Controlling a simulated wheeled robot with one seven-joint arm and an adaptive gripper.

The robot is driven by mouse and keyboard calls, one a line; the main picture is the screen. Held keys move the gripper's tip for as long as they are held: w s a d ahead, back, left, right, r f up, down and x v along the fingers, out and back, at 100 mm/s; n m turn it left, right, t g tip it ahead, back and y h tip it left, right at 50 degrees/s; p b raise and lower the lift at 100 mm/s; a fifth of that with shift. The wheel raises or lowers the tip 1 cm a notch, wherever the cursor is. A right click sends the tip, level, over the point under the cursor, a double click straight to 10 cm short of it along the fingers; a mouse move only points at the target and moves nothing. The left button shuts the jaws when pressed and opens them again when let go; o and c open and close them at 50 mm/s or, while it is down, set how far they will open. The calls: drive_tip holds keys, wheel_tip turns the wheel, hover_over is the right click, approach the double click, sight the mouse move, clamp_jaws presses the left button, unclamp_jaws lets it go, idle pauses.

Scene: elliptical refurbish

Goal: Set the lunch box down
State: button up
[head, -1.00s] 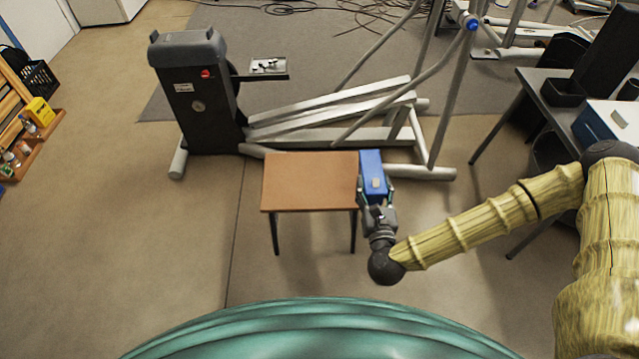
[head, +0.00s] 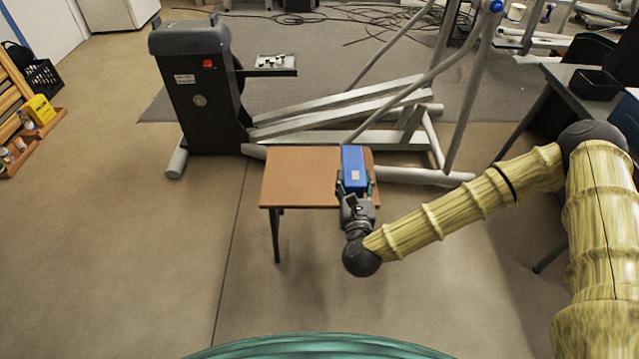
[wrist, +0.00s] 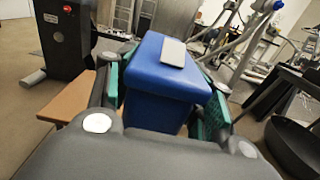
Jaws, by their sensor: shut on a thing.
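The blue lunch box (head: 353,160) has a pale patch on its top and is over the right part of a small brown table (head: 300,178). My gripper (head: 355,188) is shut on the lunch box from the near side. In the wrist view, the green fingers of my gripper (wrist: 165,105) press on both sides of the lunch box (wrist: 170,72), which looks upright. The table edge (wrist: 68,102) shows at the left there. The underside of the lunch box is hidden, so I cannot tell whether it touches the tabletop.
The left part of the tabletop is bare. A grey elliptical machine (head: 200,95) stands behind the table, its rails close to the far edge. A small tray with parts (head: 276,64) is on its side. A dark desk (head: 575,95) stands at the right.

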drive_tip(key=w+a+f+b, duration=0.3)
drive_tip(key=a+f+b, duration=0.45)
drive_tip(key=b, duration=0.75)
drive_tip(key=w+a+f+b, duration=0.2)
drive_tip(key=a+f+b, duration=0.2)
drive_tip(key=f+b, duration=0.85)
drive_tip(key=w+d+b, duration=0.1)
drive_tip(key=w+b, duration=0.1)
drive_tip(key=w, duration=0.3)
drive_tip(key=w+d+b, duration=0.2)
drive_tip(key=w, duration=0.3)
drive_tip(key=w+d+b, duration=0.2)
drive_tip(key=w+b, duration=0.1)
drive_tip(key=w, duration=0.2)
drive_tip(key=shift+d+f, duration=0.2)
drive_tip(key=shift+w+f+b, duration=0.1)
drive_tip(key=shift+f+b, duration=1)
drive_tip(key=shift+f, duration=0.6)
drive_tip(key=shift+f, duration=0.1)
drive_tip(key=o, duration=1.3)
drive_tip(key=shift+o, duration=0.2)
